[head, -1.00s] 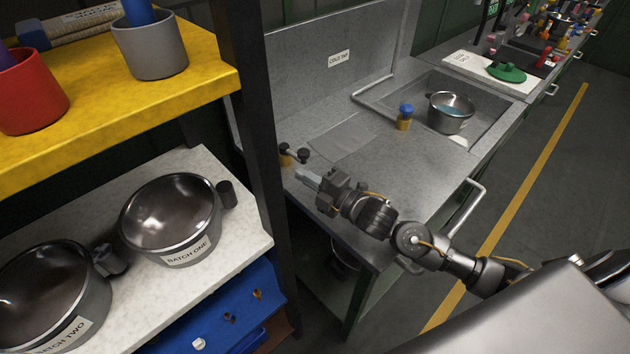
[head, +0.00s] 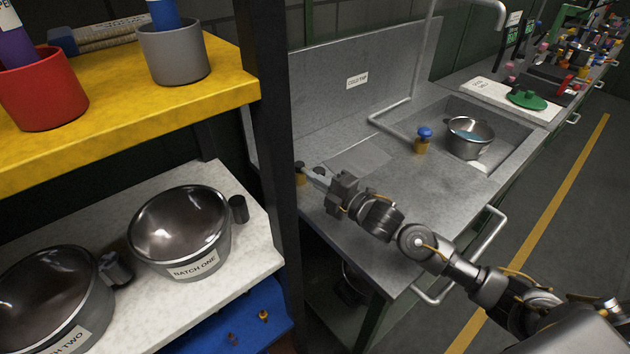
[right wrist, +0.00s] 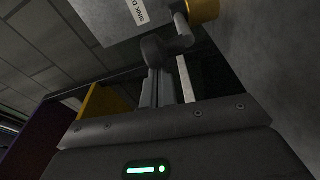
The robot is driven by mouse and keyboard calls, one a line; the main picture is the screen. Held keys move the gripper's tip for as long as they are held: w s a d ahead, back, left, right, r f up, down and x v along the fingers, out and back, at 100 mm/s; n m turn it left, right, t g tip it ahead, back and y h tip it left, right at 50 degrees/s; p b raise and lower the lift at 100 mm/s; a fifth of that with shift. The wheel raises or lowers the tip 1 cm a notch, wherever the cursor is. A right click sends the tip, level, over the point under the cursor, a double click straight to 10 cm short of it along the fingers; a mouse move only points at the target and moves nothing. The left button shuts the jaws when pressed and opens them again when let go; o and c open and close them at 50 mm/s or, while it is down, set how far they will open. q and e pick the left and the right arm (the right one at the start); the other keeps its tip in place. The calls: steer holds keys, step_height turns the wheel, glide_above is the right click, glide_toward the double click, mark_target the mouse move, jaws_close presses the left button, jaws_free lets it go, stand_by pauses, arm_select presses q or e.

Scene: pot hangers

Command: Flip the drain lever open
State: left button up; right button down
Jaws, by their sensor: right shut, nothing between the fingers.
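The drain lever (head: 300,174) stands at the left end of the grey counter, partly hidden by the dark shelf post. It has a brass base and a dark knob. In the right wrist view its grey arm (right wrist: 183,32) runs from the brass part to the dark rounded knob. A label beginning "SINK D" (right wrist: 141,12) is beside it. My right gripper (head: 313,178) is shut and empty, its fingertips at the knob. In the right wrist view the fingers (right wrist: 158,86) end right at the knob; whether they touch it I cannot tell. My left gripper is not in view.
A sink basin (head: 504,140) holds a metal pot (head: 468,148) with bluish water. A blue-capped brass valve (head: 422,142) stands left of it. A shelf post (head: 272,130) rises close left of the lever. Pots labelled batch one (head: 180,232) and two (head: 45,300) sit on the shelf.

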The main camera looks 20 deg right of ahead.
steer(key=shift+w+d+n+g+y+b, duration=0.1)
steer(key=shift+d+n+g+y+b, duration=0.2)
steer(key=shift+n+y+b, duration=0.15)
